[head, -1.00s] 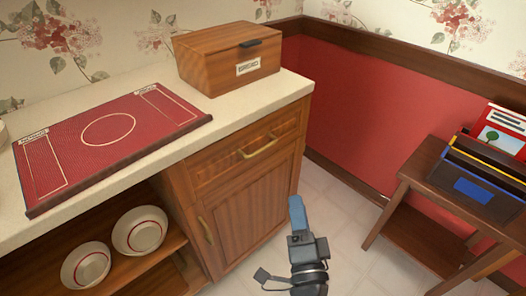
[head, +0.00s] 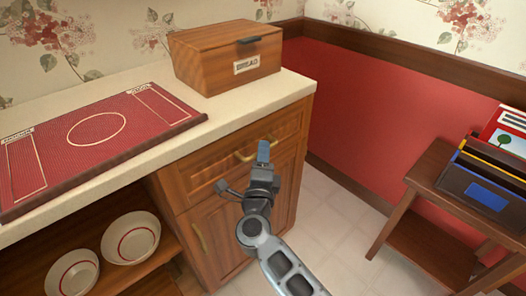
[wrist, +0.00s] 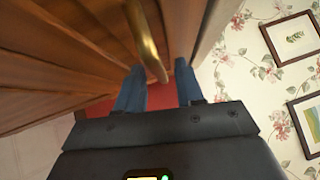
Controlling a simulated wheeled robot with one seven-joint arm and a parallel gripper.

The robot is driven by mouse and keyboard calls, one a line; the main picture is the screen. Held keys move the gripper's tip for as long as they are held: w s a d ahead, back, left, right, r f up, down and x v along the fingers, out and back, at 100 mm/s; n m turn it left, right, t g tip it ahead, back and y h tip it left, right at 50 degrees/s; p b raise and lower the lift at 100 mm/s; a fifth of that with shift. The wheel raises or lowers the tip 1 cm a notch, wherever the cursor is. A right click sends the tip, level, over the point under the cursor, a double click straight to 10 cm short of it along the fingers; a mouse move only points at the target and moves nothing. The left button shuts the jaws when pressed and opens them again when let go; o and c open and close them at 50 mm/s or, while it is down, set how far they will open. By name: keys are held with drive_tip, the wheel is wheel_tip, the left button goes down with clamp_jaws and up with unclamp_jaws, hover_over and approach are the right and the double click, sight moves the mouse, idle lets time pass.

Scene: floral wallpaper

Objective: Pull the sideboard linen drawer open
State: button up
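The sideboard drawer (head: 213,172) is a wooden panel below the countertop, and it sits shut. Its brass bar handle (head: 244,157) is partly hidden behind my gripper (head: 264,150). In the wrist view my gripper (wrist: 160,85) has its two blue fingers apart. Nothing is clamped, and I cannot tell whether a finger touches the handle.
A cabinet door with its own brass handle (head: 201,237) is below the drawer. A wooden bread box (head: 205,65) and a red mat (head: 60,160) lie on the countertop (head: 215,128). White bowls (head: 131,239) sit on the open shelf. A small table (head: 428,180) stands right, with floor between.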

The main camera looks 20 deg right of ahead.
drive_tip(key=shift+x, duration=0.85)
drive_tip(key=shift+c, duration=0.3)
clamp_jaws()
